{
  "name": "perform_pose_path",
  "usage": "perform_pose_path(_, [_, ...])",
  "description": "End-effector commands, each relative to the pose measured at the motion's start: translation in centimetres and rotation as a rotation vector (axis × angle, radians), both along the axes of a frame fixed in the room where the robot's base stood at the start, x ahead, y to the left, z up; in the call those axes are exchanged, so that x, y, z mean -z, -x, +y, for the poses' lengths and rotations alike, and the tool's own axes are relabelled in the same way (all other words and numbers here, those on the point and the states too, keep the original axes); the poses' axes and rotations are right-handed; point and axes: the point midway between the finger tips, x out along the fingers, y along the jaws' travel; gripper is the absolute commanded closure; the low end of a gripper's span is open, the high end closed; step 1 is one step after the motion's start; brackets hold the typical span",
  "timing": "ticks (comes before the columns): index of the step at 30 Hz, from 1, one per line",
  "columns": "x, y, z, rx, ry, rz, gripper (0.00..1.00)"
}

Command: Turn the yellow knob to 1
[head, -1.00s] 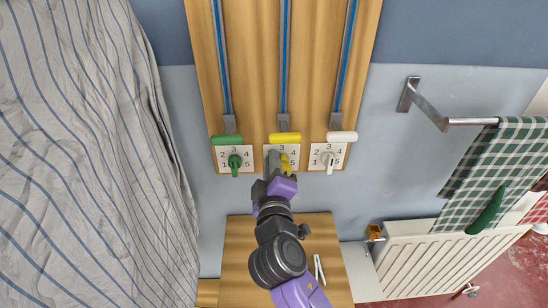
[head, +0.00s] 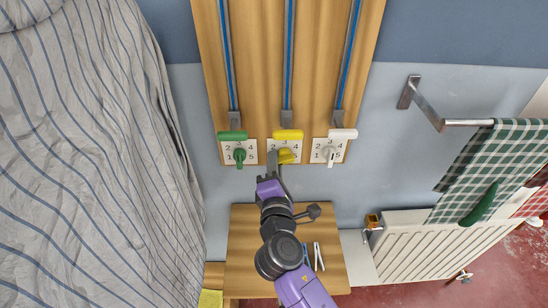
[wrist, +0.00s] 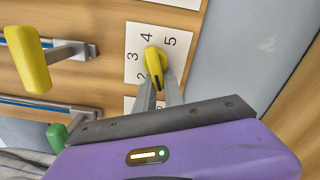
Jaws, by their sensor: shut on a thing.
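The yellow knob (head: 287,156) sits on a white dial plate under the yellow-handled slider (head: 287,134), the middle of three. It also shows in the wrist view (wrist: 153,62), where its dark-marked end points down between my fingers. My gripper (wrist: 158,90) is shut on that end; in the head view it comes from below (head: 276,166). Numbers 2, 3, 4 and 5 show on the plate (wrist: 133,42); 1 is hidden behind the fingers. The dark end lies near 2, on the side away from 3; its exact setting cannot be told.
A green knob (head: 239,156) is at left and a white knob (head: 329,156) at right, close by. A small wooden table (head: 240,235) stands below. A striped sheet (head: 80,160) hangs at left, a radiator (head: 420,250) at right.

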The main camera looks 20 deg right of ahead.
Motion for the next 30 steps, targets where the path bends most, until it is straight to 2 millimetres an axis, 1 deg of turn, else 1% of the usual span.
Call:
perform_pose_path(6, [0.4,0.1,-0.05,-0.001,0.094,0.034,1.0])
perform_pose_path(10, [0.5,0.11,-0.09,-0.001,0.123,0.044,1.0])
perform_pose_path(26, [0.64,0.13,-0.13,-0.001,0.145,0.051,1.0])
perform_pose_path(27, [0.64,0.13,-0.13,-0.001,0.145,0.051,0.81])
perform_pose_path(29, [0.61,0.12,-0.13,-0.001,0.145,0.051,0.7])
perform_pose_path(30, [0.59,0.11,-0.14,-0.001,0.144,0.051,0.65])
